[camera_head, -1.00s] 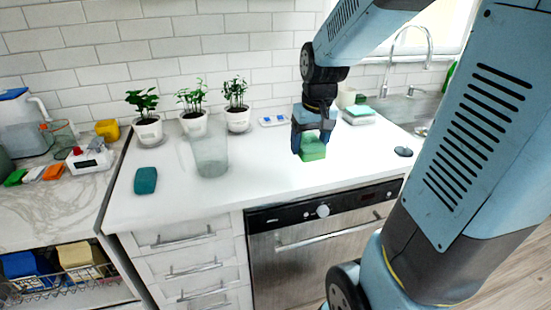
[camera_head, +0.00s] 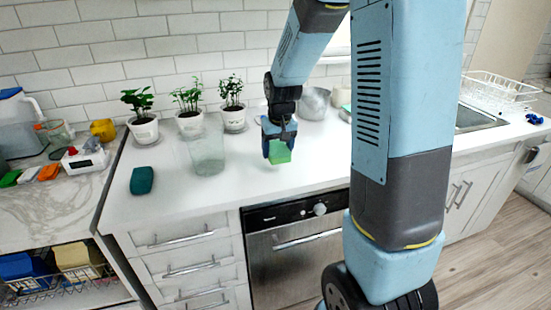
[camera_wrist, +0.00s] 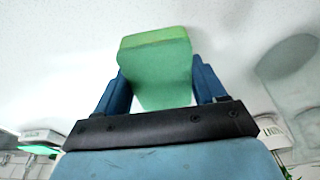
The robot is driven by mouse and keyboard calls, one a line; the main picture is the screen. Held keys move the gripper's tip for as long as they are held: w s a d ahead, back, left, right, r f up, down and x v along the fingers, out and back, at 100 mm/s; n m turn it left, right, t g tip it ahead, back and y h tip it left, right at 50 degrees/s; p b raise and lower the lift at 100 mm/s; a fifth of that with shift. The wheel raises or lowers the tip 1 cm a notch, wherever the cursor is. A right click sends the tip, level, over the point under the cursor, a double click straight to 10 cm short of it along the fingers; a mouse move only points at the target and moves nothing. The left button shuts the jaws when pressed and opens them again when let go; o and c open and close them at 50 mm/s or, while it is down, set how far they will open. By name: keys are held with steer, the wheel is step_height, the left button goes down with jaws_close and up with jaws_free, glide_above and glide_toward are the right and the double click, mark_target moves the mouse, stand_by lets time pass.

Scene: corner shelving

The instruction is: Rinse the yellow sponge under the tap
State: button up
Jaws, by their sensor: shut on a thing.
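My gripper (camera_head: 279,146) is shut on a green sponge-like block (camera_head: 279,155) and holds it over the white counter, in front of the potted plants' right end. In the wrist view the block (camera_wrist: 157,62) sits between the two blue fingers; its end face is a slightly yellower green. No clearly yellow sponge shows. The sink (camera_head: 474,118) lies at the right, partly behind my arm. The tap is hidden behind my arm now.
Several potted plants (camera_head: 189,122) line the wall. A white dish rack (camera_head: 499,88) is beyond the sink. A metal bowl (camera_head: 315,103) is behind my gripper.

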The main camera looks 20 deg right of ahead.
mark_target(279, 151)
steer(key=shift+w+a+f, duration=0.1)
steer(key=shift+w+f, duration=0.3)
steer(key=shift+f, duration=0.2)
step_height(279, 151, down, 3)
steer(key=shift+r, duration=0.1)
steer(key=o, duration=1.1)
steer(key=shift+r, duration=0.15)
steer(key=r, duration=0.4)
steer(key=s+r, duration=0.1)
steer(key=r, duration=0.3)
steer(key=s+r, duration=0.1)
steer(key=r, duration=0.2)
steer(key=shift+s+r, duration=0.15)
steer(key=shift+r, duration=0.25)
steer(key=s+r+t, duration=0.1)
steer(key=s+r, duration=0.4)
steer(key=s, duration=0.7)
steer(key=s+r+t, duration=0.2)
steer(key=s+r, duration=0.4)
steer(key=s, duration=0.6)
steer(key=shift+d+t, duration=0.25)
steer(key=shift+t, duration=0.05)
